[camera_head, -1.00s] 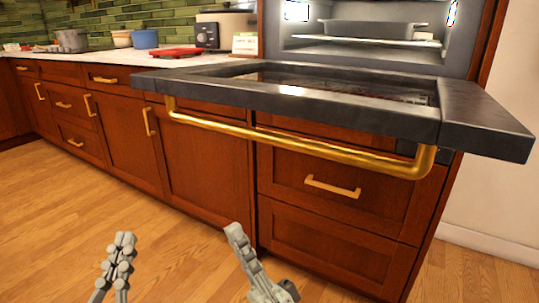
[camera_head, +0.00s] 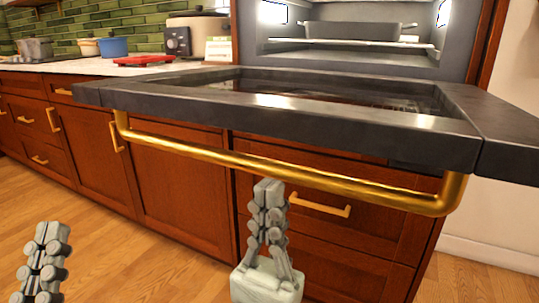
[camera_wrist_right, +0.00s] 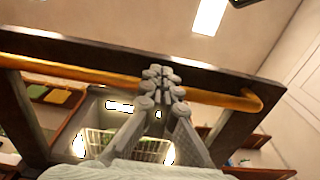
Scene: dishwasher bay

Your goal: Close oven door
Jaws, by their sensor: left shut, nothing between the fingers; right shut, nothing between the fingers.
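The oven door (camera_head: 290,118) is folded down flat, a dark frame with a glass panel, in front of the open oven (camera_head: 350,50). A gold bar handle (camera_head: 290,172) hangs along its front edge. My right gripper (camera_head: 268,188) is shut and empty, pointing up, its tips just below the handle's middle in the head view. In the right wrist view the gripper (camera_wrist_right: 161,75) overlaps the handle (camera_wrist_right: 218,98) and the door's edge from below; I cannot tell whether it touches. My left gripper (camera_head: 47,232) is shut and empty, low at the left, away from the door.
A dark pan (camera_head: 352,30) sits on a rack inside the oven. Wooden drawers and cabinets (camera_head: 180,195) stand below the door. The counter at left holds a blue pot (camera_head: 113,46), a red item (camera_head: 143,61) and an appliance (camera_head: 190,38). The wooden floor is clear.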

